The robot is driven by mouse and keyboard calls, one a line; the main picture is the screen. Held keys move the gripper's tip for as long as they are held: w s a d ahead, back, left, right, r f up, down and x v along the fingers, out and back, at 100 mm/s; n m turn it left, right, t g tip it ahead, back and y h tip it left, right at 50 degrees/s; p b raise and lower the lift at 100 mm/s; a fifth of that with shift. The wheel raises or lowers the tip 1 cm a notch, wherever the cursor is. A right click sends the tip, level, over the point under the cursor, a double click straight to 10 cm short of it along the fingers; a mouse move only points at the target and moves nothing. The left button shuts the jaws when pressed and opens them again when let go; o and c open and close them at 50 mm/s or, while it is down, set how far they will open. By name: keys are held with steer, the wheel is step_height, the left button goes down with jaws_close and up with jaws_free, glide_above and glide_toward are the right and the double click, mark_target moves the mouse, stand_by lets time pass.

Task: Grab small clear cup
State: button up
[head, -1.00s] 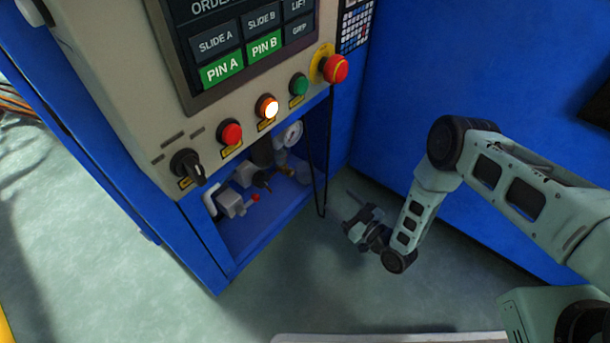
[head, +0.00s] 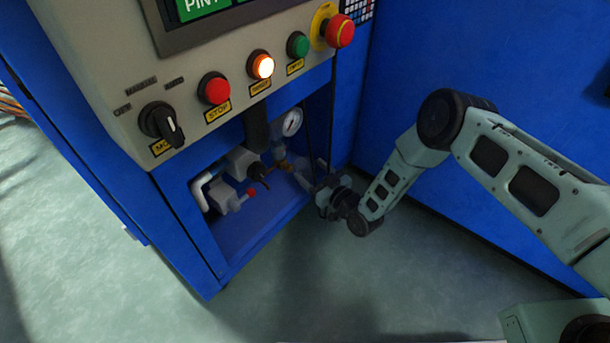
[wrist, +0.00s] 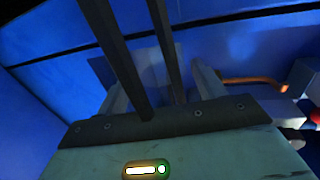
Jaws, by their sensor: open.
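My gripper (head: 322,182) is at the right edge of the low opening in the blue cabinet. In the head view the cup cannot be clearly made out, as the gripper and the opening's right side cover that corner.
The button panel (head: 110,75) overhangs above. A blue wall (head: 420,60) stands to the right.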

mark_target(305, 166)
steer(key=shift+f+b+x, duration=0.25)
steer(key=shift+b+x, duration=0.5)
steer(key=shift+x, duration=0.45)
steer(key=shift+w+a+r, duration=0.2)
steer(key=shift+w+a, duration=0.2)
steer(key=c, duration=0.7)
steer(key=shift+r, duration=0.1)
